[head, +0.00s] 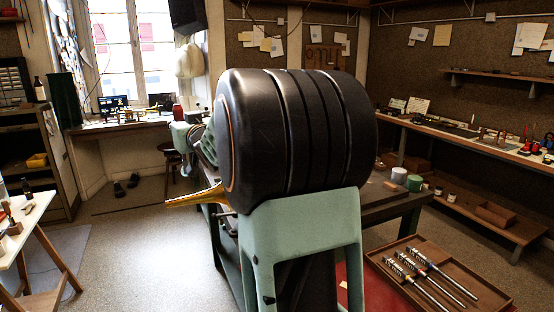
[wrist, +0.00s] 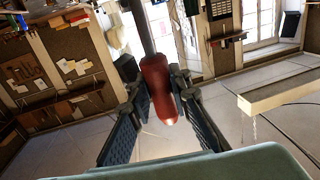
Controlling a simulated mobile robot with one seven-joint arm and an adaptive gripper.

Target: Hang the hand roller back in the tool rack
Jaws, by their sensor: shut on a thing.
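My gripper (wrist: 160,112) is shut on a tool with a red handle and a grey metal shaft, taken to be the hand roller (wrist: 158,88). The handle lies between the two dark ribbed fingers, and its rounded end points toward the bottom of the wrist view. The shaft runs up out of the picture, so the tool's far end is hidden. I cannot make out my gripper or the held tool in the head view. I cannot pick out the tool rack with certainty in either view.
A brown wooden tray (head: 378,262) with three long metal tools lies at lower right. A long bench (head: 455,131) runs along the right wall. A window bench (head: 118,126) stands at the back left and a pale table (head: 32,212) at the left.

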